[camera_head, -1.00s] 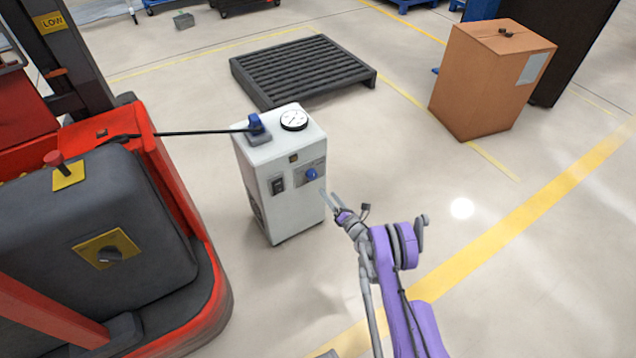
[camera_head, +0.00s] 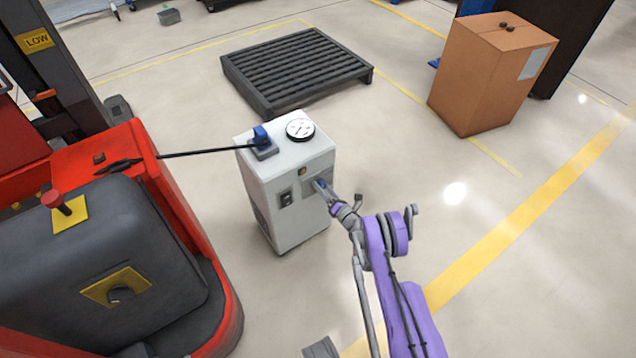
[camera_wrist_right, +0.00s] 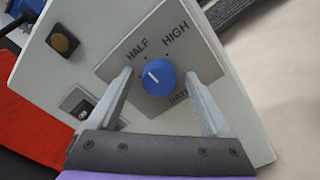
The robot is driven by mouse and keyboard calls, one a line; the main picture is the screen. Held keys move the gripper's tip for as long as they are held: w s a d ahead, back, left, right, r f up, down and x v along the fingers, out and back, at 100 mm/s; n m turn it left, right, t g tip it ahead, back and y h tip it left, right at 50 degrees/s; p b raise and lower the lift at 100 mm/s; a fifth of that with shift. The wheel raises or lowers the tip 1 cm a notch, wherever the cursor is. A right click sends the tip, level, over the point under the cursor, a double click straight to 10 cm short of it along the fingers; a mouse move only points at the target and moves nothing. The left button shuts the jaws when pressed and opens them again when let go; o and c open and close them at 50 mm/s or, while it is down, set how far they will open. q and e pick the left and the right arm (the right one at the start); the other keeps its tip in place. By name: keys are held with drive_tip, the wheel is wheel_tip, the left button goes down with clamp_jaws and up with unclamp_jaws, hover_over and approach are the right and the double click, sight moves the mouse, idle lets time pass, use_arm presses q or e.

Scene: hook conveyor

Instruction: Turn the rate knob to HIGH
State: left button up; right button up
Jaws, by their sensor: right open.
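The blue rate knob (camera_wrist_right: 159,78) sits on a grey plate (camera_wrist_right: 118,68) with the words HALF and HIGH above it; lower lettering is partly hidden. The knob's white mark points up-left, roughly towards HALF. My right gripper (camera_wrist_right: 158,84) is open, with one finger on each side of the knob; I cannot tell whether they touch it. In the head view, the right gripper (camera_head: 323,189) is at the front panel of the white cabinet (camera_head: 287,180) and mostly covers the knob.
A dark switch (camera_head: 286,197) is left of the knob, and a gauge (camera_head: 300,129) and blue plug (camera_head: 262,137) with a black cable are on top. A red and grey vehicle (camera_head: 110,250) stands left. A cardboard box (camera_head: 485,80) and black pallet (camera_head: 297,70) are behind.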

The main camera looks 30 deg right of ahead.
drive_tip(key=shift+s, duration=0.1)
drive_tip(key=shift+c, duration=0.3)
clamp_jaws()
drive_tip(key=shift+d+f+m+b, duration=0.1)
drive_tip(key=shift+m+b, duration=0.6)
drive_tip(key=shift+b, duration=0.05)
drive_tip(key=m+b, duration=0.3)
drive_tip(key=m, duration=0.1)
drive_tip(key=m+b, duration=0.1)
drive_tip(key=m, duration=0.1)
drive_tip(key=shift+m+b, duration=0.3)
drive_tip(key=shift+m, duration=0.1)
drive_tip(key=shift+m+b, duration=0.35)
drive_tip(key=shift+m, duration=1.55)
